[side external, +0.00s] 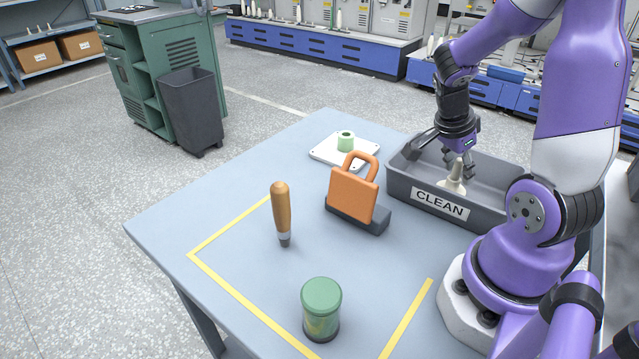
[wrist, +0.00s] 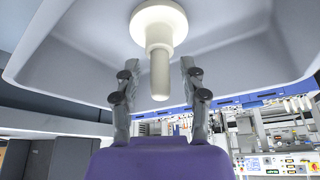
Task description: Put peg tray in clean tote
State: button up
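A white flat tray (side external: 324,150) with a green hollow cylinder (side external: 346,141) on it lies at the table's back edge, left of the tote. The grey tote (side external: 401,182) labelled CLEAN stands on the right. A cream spindle (side external: 455,184) with a wide base stands upright inside it; it also shows in the wrist view (wrist: 159,28). My gripper (side external: 460,167) points down into the tote, fingers around the spindle's upper end. In the wrist view the fingers (wrist: 158,75) are spread, with gaps on both sides of the spindle. My gripper is open and empty.
A wooden-handled tool (side external: 281,208) and a green-lidded jar (side external: 321,298) stand in front. Yellow tape (side external: 232,285) marks the front area. The table's left part is clear.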

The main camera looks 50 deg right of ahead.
jog(key=v, duration=1.2)
jog(key=w+a+n+t+y, duration=0.2)
jog(key=a+n+t, duration=0.2)
jog(key=a+n, duration=0.4)
jog(key=w+a+r+n+t+y, duration=0.1)
jog(key=w+a+n+t+y, duration=0.1)
jog(key=a+n, duration=0.7)
jog(key=n+t, duration=0.1)
jog(key=n, duration=0.6)
jog(key=shift+a+r+t, duration=0.25)
jog(key=shift+t, duration=0.15)
